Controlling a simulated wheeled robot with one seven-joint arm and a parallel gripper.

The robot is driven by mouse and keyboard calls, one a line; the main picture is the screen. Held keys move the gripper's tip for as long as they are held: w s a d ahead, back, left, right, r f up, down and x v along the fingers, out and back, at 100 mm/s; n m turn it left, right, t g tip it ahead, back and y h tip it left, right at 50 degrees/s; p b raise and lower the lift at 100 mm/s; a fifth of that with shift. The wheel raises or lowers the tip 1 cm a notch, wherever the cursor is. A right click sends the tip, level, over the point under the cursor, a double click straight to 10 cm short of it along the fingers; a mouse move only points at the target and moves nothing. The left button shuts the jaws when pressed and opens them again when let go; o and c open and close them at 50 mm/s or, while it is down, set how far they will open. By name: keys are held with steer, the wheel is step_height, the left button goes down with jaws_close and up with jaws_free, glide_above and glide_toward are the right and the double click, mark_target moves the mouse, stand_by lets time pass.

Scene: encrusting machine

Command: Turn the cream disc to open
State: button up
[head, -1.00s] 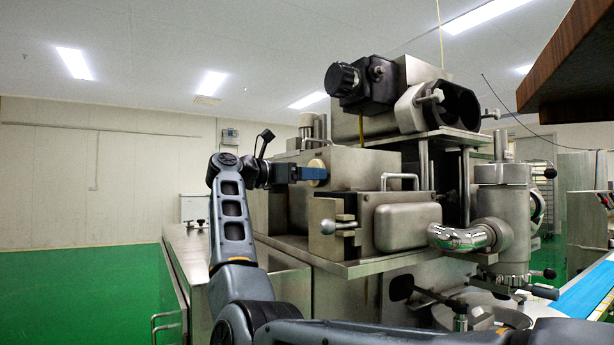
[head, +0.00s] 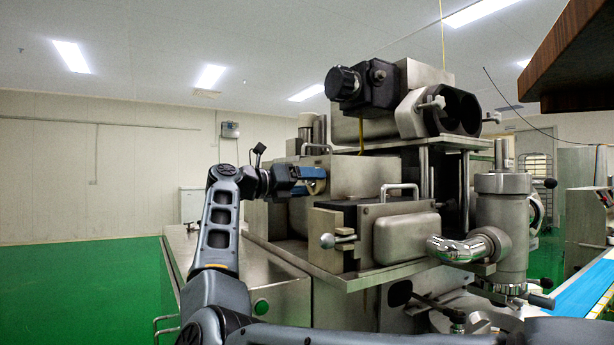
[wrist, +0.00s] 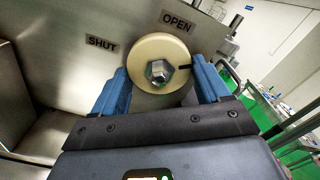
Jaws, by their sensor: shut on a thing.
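The cream disc (wrist: 153,45) is round, with a metal hex bolt (wrist: 158,71) at its centre. It is on the metal machine face and also shows in the head view (head: 317,188), partly hidden by my gripper. My gripper (wrist: 160,72) is shut on the disc, one blue finger on each side of its rim; its fingers also show in the head view (head: 311,180). A black mark (wrist: 185,67) is at the disc's right edge. The OPEN label (wrist: 178,23) is above and right of the disc, and the SHUT label (wrist: 102,43) is to its left.
The steel machine (head: 365,175) fills the middle of the head view. A handled metal cover (head: 407,232) and a curved pipe (head: 462,246) stand to the right of the disc. Green floor (head: 90,275) is clear at left.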

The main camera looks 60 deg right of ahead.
steer(key=n+p, duration=0.7)
steer(key=n, duration=0.4)
steer(key=shift+r, duration=0.15)
steer(key=shift+n+p, duration=0.35)
steer(key=shift+n, duration=0.05)
steer(key=o, duration=1)
steer(key=shift+o, duration=0.2)
steer(key=b+v, duration=0.2)
steer(key=v, duration=0.5)
steer(key=shift+a, duration=0.4)
steer(key=shift+w, duration=0.15)
